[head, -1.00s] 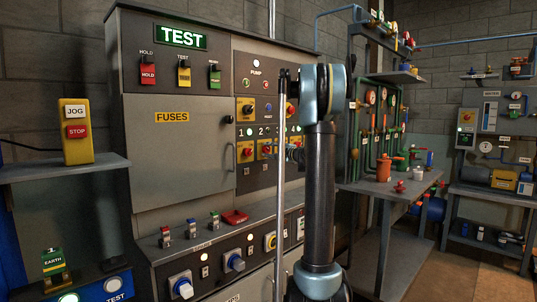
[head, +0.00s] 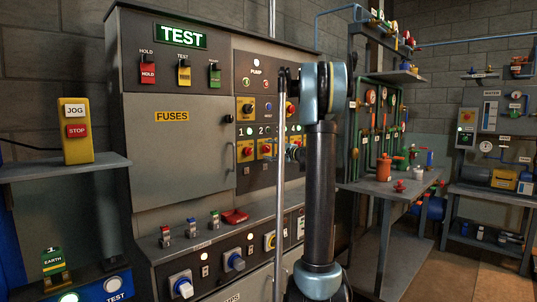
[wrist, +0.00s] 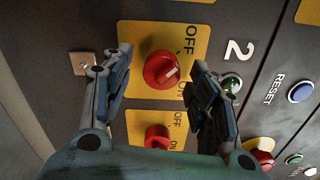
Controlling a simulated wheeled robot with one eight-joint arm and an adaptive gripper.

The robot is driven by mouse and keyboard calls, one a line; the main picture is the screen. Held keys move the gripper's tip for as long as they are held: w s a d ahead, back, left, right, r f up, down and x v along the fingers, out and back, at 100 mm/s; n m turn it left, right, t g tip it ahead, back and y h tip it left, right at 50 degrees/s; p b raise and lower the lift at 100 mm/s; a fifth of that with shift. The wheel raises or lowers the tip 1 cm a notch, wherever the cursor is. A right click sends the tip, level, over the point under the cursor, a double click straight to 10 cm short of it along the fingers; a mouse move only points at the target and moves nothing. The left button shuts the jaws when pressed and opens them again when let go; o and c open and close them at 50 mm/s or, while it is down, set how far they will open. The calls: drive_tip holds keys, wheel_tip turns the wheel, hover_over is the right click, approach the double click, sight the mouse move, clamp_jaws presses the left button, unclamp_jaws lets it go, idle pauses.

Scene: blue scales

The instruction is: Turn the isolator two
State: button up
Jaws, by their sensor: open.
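Isolator two is a red rotary knob on a yellow plate, below the number 2 on the grey panel, in the head view (head: 265,149). In the wrist view the knob (wrist: 160,70) carries a pale pointer mark lying diagonally, nearer OFF than ON. My gripper (wrist: 163,62) is open, with one finger on each side of the knob and gaps between. Whether the fingertips reach to the knob's depth is hard to tell. In the head view my gripper (head: 291,153) is small and partly hidden behind my arm.
A neighbouring red knob (wrist: 158,135) sits close below in the wrist view. A dark green lamp (wrist: 231,84) lies beside the right finger, and a blue RESET button (wrist: 301,92) is farther right. The switch desk (head: 215,250) juts out below the panel.

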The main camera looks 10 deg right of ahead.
drive_tip(key=v, duration=1)
drive_tip(key=shift+s+d, duration=0.2)
drive_tip(key=shift+s, duration=0.15)
drive_tip(key=shift+f, duration=0.1)
drive_tip(key=s+a+f+n+g+h, duration=0.1)
drive_tip(key=s+a+f+n+g, duration=0.15)
drive_tip(key=s+a+f, duration=0.4)
drive_tip(key=s+a+f+n+g+h, duration=0.1)
drive_tip(key=s+a+f+n+g, duration=0.15)
drive_tip(key=s, duration=0.65)
drive_tip(key=s+a+f+n+g+h, duration=0.1)
drive_tip(key=s+a+f+n+g, duration=0.15)
drive_tip(key=s+a+f, duration=0.4)
drive_tip(key=s+d+f+n+g+h, duration=0.2)
drive_tip(key=s+f, duration=0.5)
drive_tip(key=s, duration=0.5)
drive_tip(key=s+d+f+n+g+h, duration=0.3)
drive_tip(key=s+d+f+h, duration=0.2)
drive_tip(key=s, duration=0.8)
wheel_tip(320, 180, down, 3)
drive_tip(key=shift+d+r+h, duration=0.1)
drive_tip(key=shift+d+h, duration=0.2)
drive_tip(key=shift+d, duration=0.5)
